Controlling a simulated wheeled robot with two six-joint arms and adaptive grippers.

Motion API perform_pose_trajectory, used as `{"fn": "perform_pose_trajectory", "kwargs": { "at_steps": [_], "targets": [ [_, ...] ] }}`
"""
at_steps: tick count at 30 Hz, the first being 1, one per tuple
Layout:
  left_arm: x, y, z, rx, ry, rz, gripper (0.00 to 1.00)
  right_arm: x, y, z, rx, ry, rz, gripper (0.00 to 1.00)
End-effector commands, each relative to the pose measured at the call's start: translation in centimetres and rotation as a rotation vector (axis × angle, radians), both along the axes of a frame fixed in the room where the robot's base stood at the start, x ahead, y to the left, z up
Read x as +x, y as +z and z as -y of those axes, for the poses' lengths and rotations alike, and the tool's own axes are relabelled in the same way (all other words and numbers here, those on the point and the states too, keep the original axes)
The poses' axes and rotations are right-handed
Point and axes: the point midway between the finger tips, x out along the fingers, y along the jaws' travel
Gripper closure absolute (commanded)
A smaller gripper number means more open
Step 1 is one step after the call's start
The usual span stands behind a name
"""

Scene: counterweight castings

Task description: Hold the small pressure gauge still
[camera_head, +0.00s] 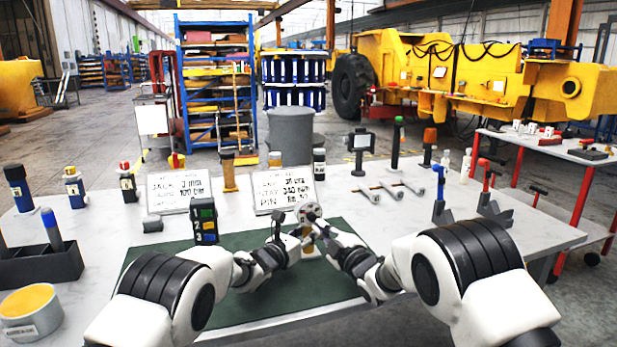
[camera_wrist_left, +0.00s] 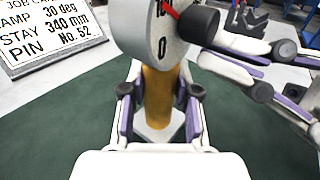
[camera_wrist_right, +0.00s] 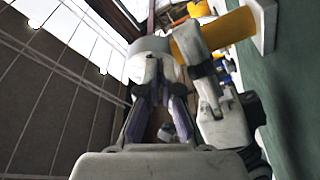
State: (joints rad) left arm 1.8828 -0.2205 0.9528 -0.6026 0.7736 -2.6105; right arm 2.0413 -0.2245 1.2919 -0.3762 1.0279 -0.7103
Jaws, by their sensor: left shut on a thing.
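The small pressure gauge (camera_head: 308,211) stands upright at the middle of the table, with a round pale dial on a brass-coloured stem. In the left wrist view the gauge (camera_wrist_left: 152,35) shows dark numbers, a red pointer and a grey foot on the green mat. My left gripper (camera_wrist_left: 160,92) has its fingers on either side of the stem (camera_wrist_left: 158,98), below the dial, and is shut on it. My right gripper (camera_wrist_right: 158,75) is at the dial (camera_wrist_right: 148,48); its fingertips are close together there, but their exact contact is hidden.
The green mat (camera_head: 240,310) lies under both arms. A handheld device (camera_head: 204,222) stands left of the gauge, and two printed cards (camera_head: 283,190) stand behind it. Metal rods (camera_head: 400,187) and upright tools (camera_head: 438,195) are at right. A black tray (camera_head: 40,265) is at left.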

Motion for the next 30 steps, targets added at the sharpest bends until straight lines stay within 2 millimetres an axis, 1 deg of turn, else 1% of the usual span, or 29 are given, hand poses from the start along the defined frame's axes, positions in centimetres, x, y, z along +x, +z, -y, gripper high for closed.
{"fn": "perform_pose_trajectory", "kwargs": {
  "at_steps": [2, 8, 11, 22, 25, 30],
  "targets": [
    [-0.1, -0.1, 0.2, 0.003, -0.003, 0.0, 1.0, -0.1, 0.1, -0.2, -0.002, 0.004, 0.003, 1.0],
    [-0.1, -0.1, 0.2, 0.001, -0.003, 0.0, 1.0, 0.1, -0.5, 0.3, 0.0, 0.002, 0.002, 1.0],
    [-0.1, -0.1, 0.2, 0.001, -0.003, 0.0, 1.0, -0.1, -0.5, 0.5, 0.0, 0.002, 0.002, 1.0],
    [0.0, -0.1, 0.1, 0.001, -0.001, -0.001, 1.0, -4.8, -0.6, 2.1, 0.0, 0.0, -0.001, 1.0],
    [0.0, -0.1, 0.1, 0.001, -0.001, -0.001, 1.0, -5.5, -0.5, 2.4, 0.0, 0.0, 0.002, 1.0],
    [0.0, 0.0, 0.1, 0.001, -0.001, -0.001, 1.0, -5.6, -0.5, 2.4, 0.0, 0.0, 0.002, 1.0]
  ]
}}
